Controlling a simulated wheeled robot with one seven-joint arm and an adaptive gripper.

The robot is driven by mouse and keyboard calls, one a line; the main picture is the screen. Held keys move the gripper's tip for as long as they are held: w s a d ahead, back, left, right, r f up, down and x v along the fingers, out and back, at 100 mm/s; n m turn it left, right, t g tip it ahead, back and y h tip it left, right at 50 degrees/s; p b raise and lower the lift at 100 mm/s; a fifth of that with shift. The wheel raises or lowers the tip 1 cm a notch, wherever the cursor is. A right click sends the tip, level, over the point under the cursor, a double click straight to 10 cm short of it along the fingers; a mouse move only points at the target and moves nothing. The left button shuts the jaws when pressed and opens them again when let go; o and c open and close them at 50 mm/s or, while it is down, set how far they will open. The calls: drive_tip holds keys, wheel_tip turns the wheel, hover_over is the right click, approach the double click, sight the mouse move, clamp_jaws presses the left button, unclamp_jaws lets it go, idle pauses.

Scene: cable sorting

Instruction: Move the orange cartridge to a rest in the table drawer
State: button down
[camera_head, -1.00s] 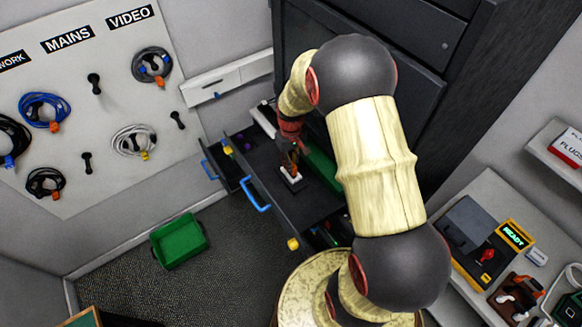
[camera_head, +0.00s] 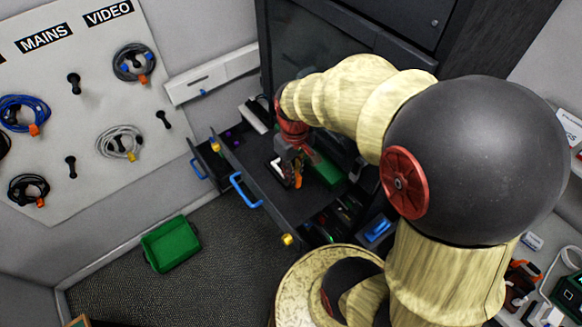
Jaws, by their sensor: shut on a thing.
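My gripper (camera_head: 293,170) points down over the open dark drawer (camera_head: 262,187) with a blue handle. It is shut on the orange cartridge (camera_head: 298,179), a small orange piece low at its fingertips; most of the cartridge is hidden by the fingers. A small white and black rest (camera_head: 276,170) lies in the drawer just left of the gripper. The cartridge appears beside the rest; I cannot tell whether it touches the drawer floor.
A green block (camera_head: 325,170) lies right of the gripper. A second drawer (camera_head: 213,163) stands open at the left. Small parts fill a compartment (camera_head: 335,222) at the front right. A green bin (camera_head: 171,243) is on the floor. Cables hang on the wall board (camera_head: 75,105).

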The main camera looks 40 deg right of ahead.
drive_tip(key=shift+s+r+p, duration=0.1)
drive_tip(key=shift+r+p, duration=1.1)
drive_tip(key=shift+r, duration=0.65)
